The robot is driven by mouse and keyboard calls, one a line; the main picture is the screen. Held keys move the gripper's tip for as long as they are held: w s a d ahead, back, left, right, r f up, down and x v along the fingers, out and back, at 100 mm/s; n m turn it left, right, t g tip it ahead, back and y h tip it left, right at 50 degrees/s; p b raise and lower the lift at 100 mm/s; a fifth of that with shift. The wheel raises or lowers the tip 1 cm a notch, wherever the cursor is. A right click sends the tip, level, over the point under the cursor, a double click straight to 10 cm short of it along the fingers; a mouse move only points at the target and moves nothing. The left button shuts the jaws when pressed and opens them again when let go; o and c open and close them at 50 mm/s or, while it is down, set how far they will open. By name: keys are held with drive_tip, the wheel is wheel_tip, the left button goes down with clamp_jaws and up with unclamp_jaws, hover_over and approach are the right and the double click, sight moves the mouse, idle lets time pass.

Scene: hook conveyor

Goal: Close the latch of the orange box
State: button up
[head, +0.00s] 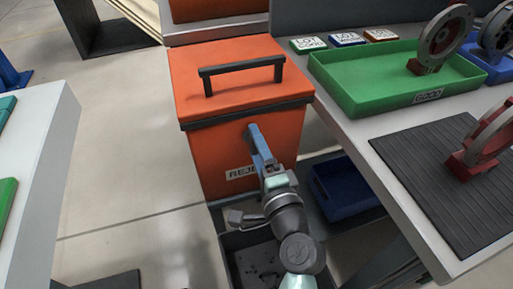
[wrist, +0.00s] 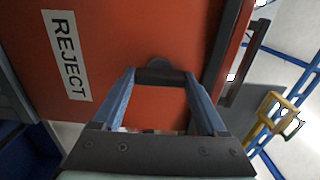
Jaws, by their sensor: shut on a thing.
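The orange box (head: 215,155) stands left of the workbench, its lid (head: 235,75) down, with a black handle (head: 242,72) on top and a dark rim. Its front carries a REJECT label, partly hidden by my arm in the head view and clear in the wrist view (wrist: 66,55). My gripper (head: 253,130) reaches the upper front face of the box, just below the rim. In the wrist view my gripper (wrist: 161,76) has its two blue fingers closed on the dark latch (wrist: 160,74). In the head view the fingers hide the latch.
A green tray (head: 345,95) with a metal ring part and a dark ribbed mat (head: 425,190) lie on the workbench at the right. A blue bin (head: 345,190) sits below the bench. A pale table (head: 35,160) stands at the left, with clear floor between.

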idle(0.4)
drive_tip(key=o, duration=1.3)
drive_tip(key=v, duration=1.3)
